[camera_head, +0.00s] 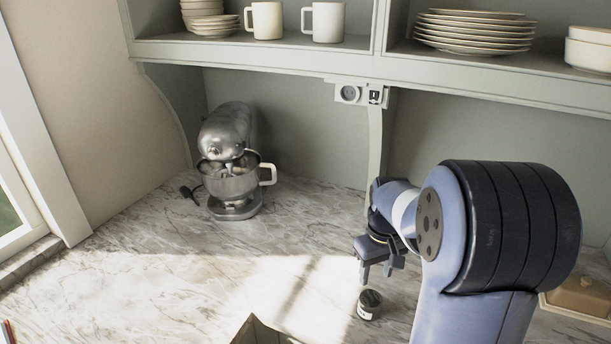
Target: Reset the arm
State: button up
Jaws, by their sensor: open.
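My gripper (377,270) hangs over the marble counter at the right of the middle, pointing down. Its two fingers are apart and nothing shows between them. My arm's large blue and black joint fills the right side. A small dark jar (369,304) with a pale label stands on the counter just below the gripper, apart from the fingertips.
A silver stand mixer (232,170) stands at the back left. A shelf (300,58) above holds mugs, plates and bowls. A brown container's corner (258,331) shows at the bottom edge. A butter dish (582,296) is at right.

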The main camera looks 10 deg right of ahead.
aim_at(372, 294)
notch_tip(372, 294, down, 7)
jog(key=b, duration=0.5)
jog(key=shift+r, duration=0.25)
jog(key=shift+r, duration=0.15)
